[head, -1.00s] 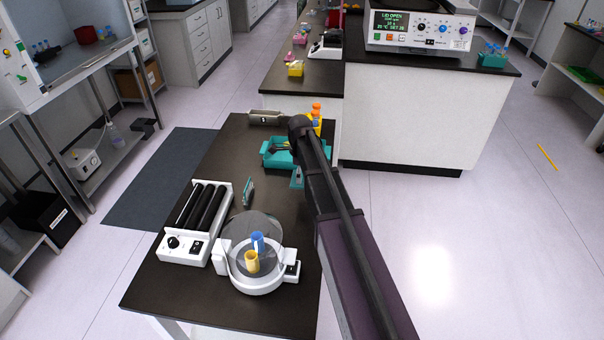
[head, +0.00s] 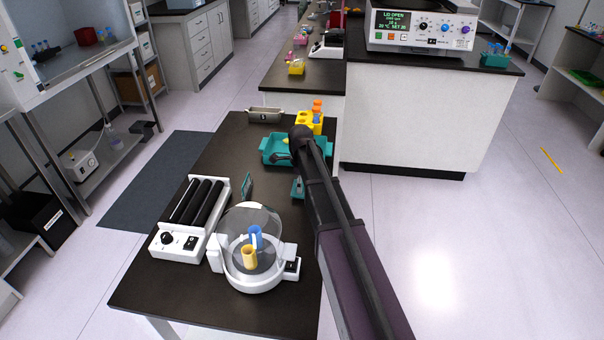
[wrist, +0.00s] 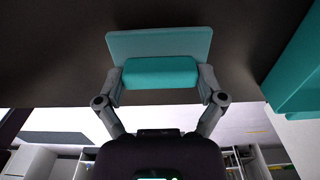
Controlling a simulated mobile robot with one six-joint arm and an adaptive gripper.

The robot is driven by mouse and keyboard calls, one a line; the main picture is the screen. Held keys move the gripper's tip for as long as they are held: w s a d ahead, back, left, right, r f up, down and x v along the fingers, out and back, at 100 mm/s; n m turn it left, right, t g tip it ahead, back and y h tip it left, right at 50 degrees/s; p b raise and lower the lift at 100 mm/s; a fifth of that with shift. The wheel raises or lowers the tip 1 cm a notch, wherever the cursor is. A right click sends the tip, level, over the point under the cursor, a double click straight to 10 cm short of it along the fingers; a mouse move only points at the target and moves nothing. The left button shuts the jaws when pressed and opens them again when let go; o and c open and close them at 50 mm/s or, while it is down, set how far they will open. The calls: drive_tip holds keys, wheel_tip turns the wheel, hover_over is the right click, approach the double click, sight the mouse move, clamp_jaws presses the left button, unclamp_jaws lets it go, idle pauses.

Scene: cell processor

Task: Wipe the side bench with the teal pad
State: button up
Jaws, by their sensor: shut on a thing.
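In the wrist view the teal pad (wrist: 158,44) is a flat, paler slab with a thick teal grip block on it. My gripper (wrist: 160,82) is shut on this block, one finger at each end. The dark top of the side bench (wrist: 50,50) fills the view behind the pad. I cannot tell whether the pad touches it. In the head view my arm hides most of my gripper over the far right part of the side bench (head: 215,275). A small teal piece (head: 298,187) shows beside the arm; I cannot tell if it is the pad.
A teal tray (head: 270,152) and yellow rack (head: 304,122) stand at the bench's far end, with a grey dish (head: 264,115). A roller mixer (head: 168,246) and a round white device (head: 255,280) stand nearer. A small upright teal thing (head: 246,186) stands between them and the tray.

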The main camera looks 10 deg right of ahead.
drive_tip(key=shift+f+b, duration=0.3)
drive_tip(key=shift+f, duration=0.3)
drive_tip(key=shift+a+r, duration=0.15)
drive_tip(key=shift+a, duration=0.05)
drive_tip(key=shift+s+a, duration=0.1)
drive_tip(key=shift+a, duration=2)
drive_tip(key=shift+d, duration=2.1)
drive_tip(key=shift+a, duration=1.95)
drive_tip(key=shift+d, duration=2.1)
drive_tip(key=shift+a, duration=2)
drive_tip(key=r+p, duration=0.3)
drive_tip(key=shift+a+r, duration=0.1)
drive_tip(key=shift+a, duration=0.1)
wheel_tip(320, 180, up, 4)
drive_tip(key=p, duration=0.5)
drive_tip(key=shift+r, duration=0.15)
drive_tip(key=shift+d, duration=0.15)
